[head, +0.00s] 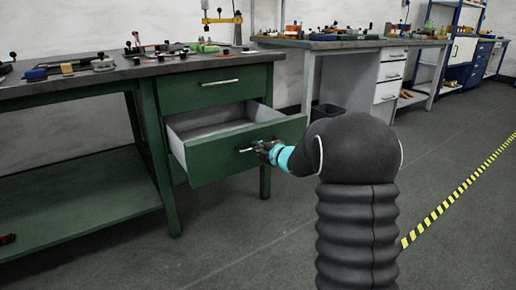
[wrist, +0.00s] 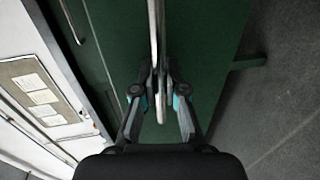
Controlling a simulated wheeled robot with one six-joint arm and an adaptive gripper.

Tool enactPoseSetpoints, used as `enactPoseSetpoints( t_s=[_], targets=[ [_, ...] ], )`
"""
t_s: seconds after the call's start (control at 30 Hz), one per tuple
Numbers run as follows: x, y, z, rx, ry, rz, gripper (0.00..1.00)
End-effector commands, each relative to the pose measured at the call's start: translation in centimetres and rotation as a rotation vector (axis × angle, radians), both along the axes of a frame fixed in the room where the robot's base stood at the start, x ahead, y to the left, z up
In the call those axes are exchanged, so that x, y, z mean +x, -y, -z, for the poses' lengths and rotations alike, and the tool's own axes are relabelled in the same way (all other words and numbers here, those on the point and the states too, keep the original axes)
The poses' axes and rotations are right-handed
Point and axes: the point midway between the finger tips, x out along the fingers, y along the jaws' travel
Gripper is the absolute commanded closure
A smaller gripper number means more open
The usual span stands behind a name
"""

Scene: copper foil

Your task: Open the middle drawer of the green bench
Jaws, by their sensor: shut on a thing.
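The green bench (head: 154,130) stands at the left in the head view. Its lower visible drawer (head: 220,158) is pulled well out, and its pale inside shows. The top drawer (head: 205,91) above it is closed. My gripper (head: 260,149) is at the front of the open drawer, shut on its metal handle (head: 245,150). In the wrist view the fingers of my gripper (wrist: 161,92) close from both sides on the bar handle (wrist: 153,30), in front of the green drawer front (wrist: 110,30). My arm hides the floor right of the drawer.
Small tools and a green item (head: 204,47) lie on the bench top. A grey bench with white drawers (head: 391,72) stands behind to the right, with a dark bin (head: 328,113) beneath. A yellow-black floor stripe (head: 455,195) runs at the right. Open grey floor lies around my arm.

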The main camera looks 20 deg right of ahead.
Motion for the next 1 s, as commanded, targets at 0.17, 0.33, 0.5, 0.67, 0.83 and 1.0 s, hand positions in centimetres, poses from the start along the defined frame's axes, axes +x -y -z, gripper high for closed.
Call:
enactPoseSetpoints(
  t_s=[0.17,0.33,0.5,0.67,0.83,1.0],
  targets=[
    [-0.1,0.2,0.1,0.000,0.000,0.001,0.67],
    [-0.1,0.9,0.0,0.000,0.000,0.011,0.63],
    [-0.2,1.1,0.0,0.000,0.000,0.013,0.63],
    [-1.4,1.4,-0.4,-0.001,0.001,0.014,0.63],
    [-4.3,2.3,-1.0,-0.001,0.002,0.014,0.63],
    [-7.5,3.2,-1.7,0.000,0.001,0.012,0.63]
  ],
)
